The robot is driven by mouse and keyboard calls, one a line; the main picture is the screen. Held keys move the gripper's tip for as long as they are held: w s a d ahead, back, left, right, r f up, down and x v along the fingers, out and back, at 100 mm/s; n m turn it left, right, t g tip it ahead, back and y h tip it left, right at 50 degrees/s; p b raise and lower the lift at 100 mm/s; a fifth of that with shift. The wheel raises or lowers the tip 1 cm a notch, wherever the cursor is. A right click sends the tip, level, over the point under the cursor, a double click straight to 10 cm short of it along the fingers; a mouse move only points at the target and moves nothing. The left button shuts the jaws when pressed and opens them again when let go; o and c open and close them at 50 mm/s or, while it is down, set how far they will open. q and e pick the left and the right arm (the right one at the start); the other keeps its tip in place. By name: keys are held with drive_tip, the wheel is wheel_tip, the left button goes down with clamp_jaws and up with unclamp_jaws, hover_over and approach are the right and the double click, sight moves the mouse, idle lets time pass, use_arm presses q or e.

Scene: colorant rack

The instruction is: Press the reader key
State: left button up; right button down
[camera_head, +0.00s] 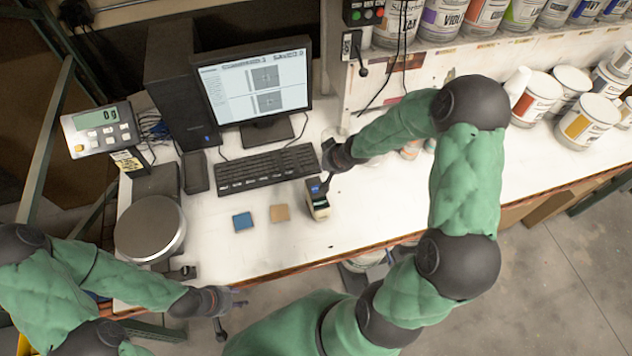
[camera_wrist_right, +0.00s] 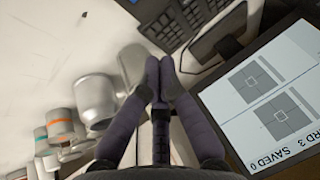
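I cannot tell whether the fingertips touch the key. In the wrist view the right fingers (camera_wrist_right: 159,72) are together, with nothing between them, and the reader is not clearly visible. The monitor (camera_head: 262,85) shows two grey squares; in the wrist view the monitor (camera_wrist_right: 262,95) reads "SAVED 0". My left gripper (camera_head: 232,312) is open and empty off the bench's front edge.
The keyboard (camera_head: 268,169) lies behind the reader. Paint cans (camera_head: 585,122) crowd the right.

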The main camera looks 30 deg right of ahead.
drive_tip(key=a+r+t+p, duration=0.1)
drive_tip(key=s+a+r+y+p, duration=0.1)
drive_tip(key=a+r+t+y+p, duration=0.1)
drive_tip(key=shift+s+a+r+m+t, duration=0.15)
drive_tip(key=shift+s+a+m+t, duration=0.05)
drive_tip(key=shift+s+m+t, duration=0.1)
idle(0.3)
drive_tip(key=b, duration=0.8)
hover_over(316, 189)
drive_tip(key=f, duration=0.7)
drive_tip(key=shift+s+d+f, duration=0.2)
drive_tip(key=shift+d, duration=0.15)
drive_tip(key=shift+f+b, duration=0.35)
drive_tip(key=shift+f, duration=0.35)
drive_tip(key=shift+f, duration=0.2)
drive_tip(key=shift+f, duration=0.25)
